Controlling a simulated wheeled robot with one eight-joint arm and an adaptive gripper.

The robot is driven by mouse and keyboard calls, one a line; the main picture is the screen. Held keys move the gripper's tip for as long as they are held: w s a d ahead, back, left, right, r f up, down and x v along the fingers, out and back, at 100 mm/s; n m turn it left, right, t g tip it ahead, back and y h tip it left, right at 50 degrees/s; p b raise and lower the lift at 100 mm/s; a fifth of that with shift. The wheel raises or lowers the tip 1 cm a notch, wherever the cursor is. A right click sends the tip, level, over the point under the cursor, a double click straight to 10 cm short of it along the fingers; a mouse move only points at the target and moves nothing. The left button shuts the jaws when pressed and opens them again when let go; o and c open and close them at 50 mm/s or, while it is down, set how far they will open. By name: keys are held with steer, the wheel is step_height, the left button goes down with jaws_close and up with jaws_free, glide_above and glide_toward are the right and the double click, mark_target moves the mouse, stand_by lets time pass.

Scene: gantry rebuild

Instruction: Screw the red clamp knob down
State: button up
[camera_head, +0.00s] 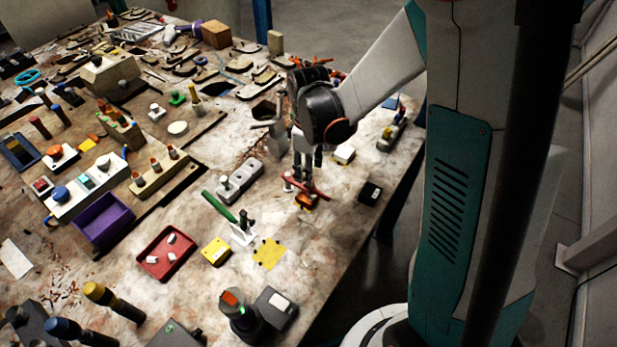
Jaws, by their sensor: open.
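My gripper (303,170) points down over the right part of the table, with its fingers apart. Just below the fingertips is a red clamp knob (317,192), seen as a small red bar shape. A small orange and dark part (305,203) lies at its foot. The fingers partly cover the knob. I cannot tell whether they touch it or stand just above it, nor how far down the knob sits.
A grey block with knobs (240,180) and a green-handled lever clamp (222,207) stand left of my gripper. A white block (344,155) and a black box (370,192) lie to the right, near the table edge. A red tray (165,262) is at the front left.

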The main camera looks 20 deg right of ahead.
steer(key=shift+f+b, duration=0.35)
steer(key=shift+f, duration=1.5)
